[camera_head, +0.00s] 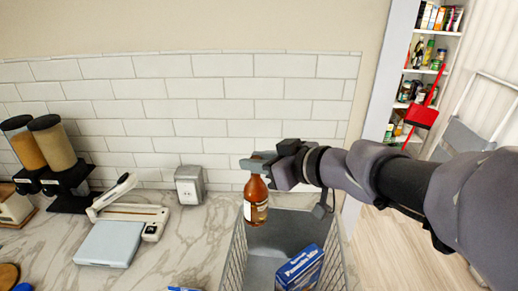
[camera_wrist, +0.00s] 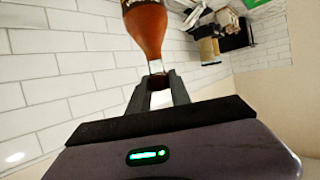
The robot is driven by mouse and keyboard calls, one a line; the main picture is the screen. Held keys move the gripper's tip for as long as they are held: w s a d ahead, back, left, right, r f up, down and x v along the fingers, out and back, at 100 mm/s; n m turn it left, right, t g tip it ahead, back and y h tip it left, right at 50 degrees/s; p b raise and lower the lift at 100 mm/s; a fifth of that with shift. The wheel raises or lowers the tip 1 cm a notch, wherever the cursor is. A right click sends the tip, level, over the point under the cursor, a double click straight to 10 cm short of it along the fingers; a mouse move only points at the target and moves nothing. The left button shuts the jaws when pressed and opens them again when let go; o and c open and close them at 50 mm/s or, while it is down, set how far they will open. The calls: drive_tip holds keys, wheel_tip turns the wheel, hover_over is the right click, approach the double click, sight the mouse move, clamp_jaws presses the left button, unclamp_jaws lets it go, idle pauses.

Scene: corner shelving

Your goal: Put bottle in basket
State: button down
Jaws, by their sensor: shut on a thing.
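An orange-brown bottle (camera_head: 256,203) with a pale label hangs upright in my gripper (camera_head: 255,163). The gripper is shut on its neck, near the top. The bottle is in front of the tiled wall and over the back left part of the wire basket (camera_head: 236,262), seen from above; I cannot tell its exact height over the basket. In the wrist view the bottle (camera_wrist: 147,28) reaches out beyond the fingertips of my gripper (camera_wrist: 157,82).
A blue box (camera_head: 300,270) lies in the front of the basket. Shelves (camera_head: 425,60) with goods and a red dustpan (camera_head: 421,116) are at right.

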wheel_tip(320, 180, down, 24)
drive_tip(key=b, duration=1.4)
drive_tip(key=shift+f, duration=0.15)
drive_tip(key=c, duration=1.5)
unclamp_jaws()
drive_tip(key=shift+o, duration=0.2)
drive_tip(key=p+v, duration=0.3)
drive_tip(key=v, duration=0.4)
drive_tip(key=shift+s+p, duration=0.2)
drive_tip(key=shift+p, duration=0.2)
